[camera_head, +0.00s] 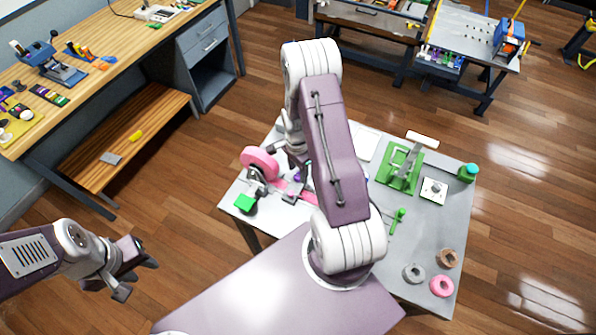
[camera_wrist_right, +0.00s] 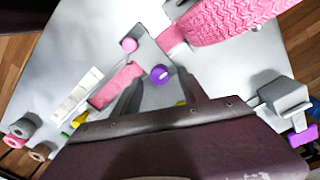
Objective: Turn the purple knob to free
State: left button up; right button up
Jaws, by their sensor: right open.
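The purple knob (camera_wrist_right: 160,74) is round and sits on a grey metal plate beside a pink strap piece (camera_wrist_right: 116,86) in the right wrist view. My right gripper (camera_wrist_right: 158,84) is open, its dark fingers on either side of the knob in the picture. I cannot tell whether they touch it. In the head view my right arm covers most of this spot, and only a bit of purple shows beside it. My left gripper (camera_head: 138,277) is open and empty, away from the table at the lower left.
A pink ribbed wheel (camera_wrist_right: 222,20) stands close to the knob; it also shows in the head view (camera_head: 260,160). A wooden workbench (camera_head: 120,50) stands at the left.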

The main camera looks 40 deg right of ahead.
jog(key=shift+f, duration=1.05)
jog(key=shift+s, duration=0.1)
grip_shut()
